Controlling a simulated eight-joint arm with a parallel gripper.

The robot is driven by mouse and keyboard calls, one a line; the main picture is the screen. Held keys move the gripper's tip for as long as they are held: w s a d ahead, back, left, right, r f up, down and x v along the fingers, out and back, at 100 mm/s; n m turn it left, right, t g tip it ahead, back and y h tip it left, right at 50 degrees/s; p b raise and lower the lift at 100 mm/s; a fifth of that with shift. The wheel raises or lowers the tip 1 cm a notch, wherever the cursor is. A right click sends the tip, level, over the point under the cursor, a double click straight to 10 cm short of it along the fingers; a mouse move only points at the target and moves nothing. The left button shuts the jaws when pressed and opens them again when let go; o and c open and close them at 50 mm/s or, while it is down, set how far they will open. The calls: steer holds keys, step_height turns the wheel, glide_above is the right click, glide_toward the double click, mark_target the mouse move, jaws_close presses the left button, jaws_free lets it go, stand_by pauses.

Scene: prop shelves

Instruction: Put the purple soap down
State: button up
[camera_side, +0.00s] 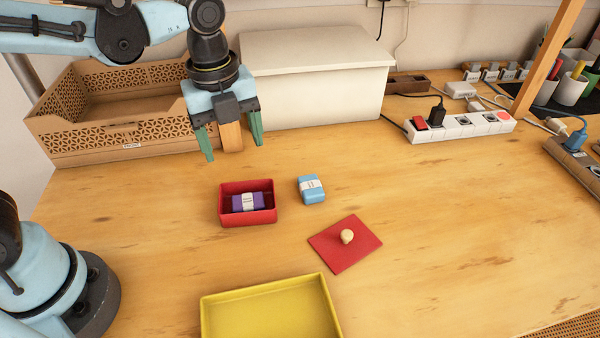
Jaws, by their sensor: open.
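The purple soap (249,202), with a pale label band, lies inside the small open red box (233,219) on the table. My gripper (231,143) is above and behind the red box, pointing down, with its two green fingers spread apart. It is clear of the soap and the box. A tan, wood-coloured piece shows between the fingers; I cannot tell whether it is behind them.
A blue soap (313,195) lies right of the red box. A red lid (330,247) with a pale knob lies flat in front. A yellow tray (205,312) is nearest. A brown crate (95,151), white box (320,95) and power strip (455,131) stand behind.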

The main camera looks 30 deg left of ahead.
steer(key=s+a+n+t, duration=0.1)
steer(key=a+n+t, duration=0.2)
steer(key=n, duration=0.9)
steer(key=s+a+n+t, duration=0.2)
steer(key=a+n, duration=0.4)
steer(key=n, duration=0.6)
steer(key=shift+t, duration=0.8)
